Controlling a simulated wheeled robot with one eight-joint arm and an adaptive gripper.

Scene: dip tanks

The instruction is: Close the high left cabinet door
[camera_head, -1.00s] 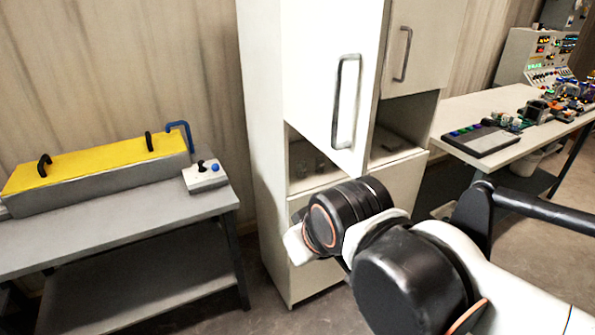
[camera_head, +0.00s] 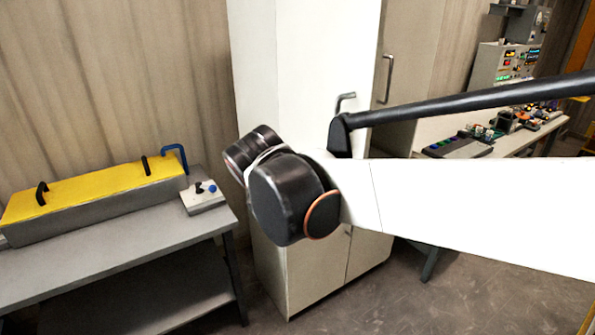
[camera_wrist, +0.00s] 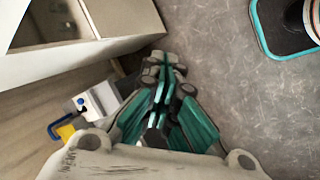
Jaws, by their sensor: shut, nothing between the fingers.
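The high left cabinet door (camera_head: 318,60) is a tall white panel in the head view. It appears swung outward, but my arm hides its lower edge, so I cannot tell how far. The top of its dark handle (camera_head: 346,98) shows above my arm. The pale cabinet (camera_head: 254,60) stands behind my arm. My gripper (camera_wrist: 163,70) shows in the wrist view with its teal fingers together and empty, over the floor and apart from the cabinet (camera_wrist: 125,14). The gripper is hidden behind my arm in the head view.
The high right door (camera_head: 415,50) has its own handle (camera_head: 386,78). A grey bench (camera_head: 120,240) with a yellow-lidded tank (camera_head: 95,182) and a control box (camera_head: 203,197) stands left. A workbench (camera_head: 520,142) with electronics stands right. The floor (camera_head: 455,280) at front right is clear.

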